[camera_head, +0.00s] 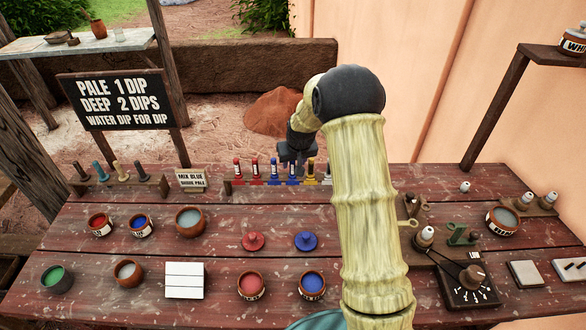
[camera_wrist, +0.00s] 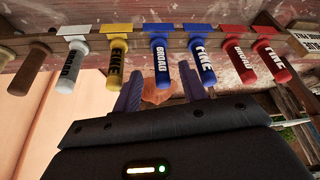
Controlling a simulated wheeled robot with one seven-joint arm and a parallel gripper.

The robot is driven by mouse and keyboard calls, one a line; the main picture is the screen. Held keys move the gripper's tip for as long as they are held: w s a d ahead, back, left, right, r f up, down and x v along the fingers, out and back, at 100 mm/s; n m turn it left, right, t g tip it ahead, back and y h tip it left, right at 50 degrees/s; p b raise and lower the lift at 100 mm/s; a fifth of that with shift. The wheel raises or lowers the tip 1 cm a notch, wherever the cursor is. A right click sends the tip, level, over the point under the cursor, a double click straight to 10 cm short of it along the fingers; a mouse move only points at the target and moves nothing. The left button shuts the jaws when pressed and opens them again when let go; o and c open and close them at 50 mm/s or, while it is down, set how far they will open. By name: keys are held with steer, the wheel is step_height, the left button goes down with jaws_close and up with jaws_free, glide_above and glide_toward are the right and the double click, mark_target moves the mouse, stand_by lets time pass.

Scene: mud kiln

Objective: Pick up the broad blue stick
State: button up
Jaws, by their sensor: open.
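The broad blue stick (camera_wrist: 161,60), marked BROAD, stands in the rack in the wrist view, lined up between the tips of my open gripper (camera_wrist: 160,76). I see no contact, and I cannot tell whether its end is within the jaws. The fine blue stick (camera_wrist: 201,60) is beside it on the right, and a yellow stick (camera_wrist: 117,62) is on the left. In the head view my gripper (camera_head: 296,160) is over the rack, close above the broad blue stick (camera_head: 292,176). My arm hides part of the table.
Red sticks (camera_wrist: 238,62) and a pale stick (camera_wrist: 74,63) share the rack, with narrow gaps. On the table are a blue lid (camera_head: 305,240), a red lid (camera_head: 252,241), several paint pots and a white block (camera_head: 185,281). A dial box (camera_head: 466,287) stands at right.

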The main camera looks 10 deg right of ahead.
mark_target(292, 167)
steer(key=shift+w+f, duration=0.2)
steer(key=shift+s+d, duration=0.15)
steer(key=shift+d, duration=0.05)
steer(key=shift+w+a+f, duration=0.2)
steer(key=shift+a+f, duration=0.05)
steer(key=shift+a, duration=0.1)
steer(key=shift+p+x, duration=0.85)
steer(key=shift+x, duration=1.4)
steer(key=shift+d, duration=0.1)
jaws_close()
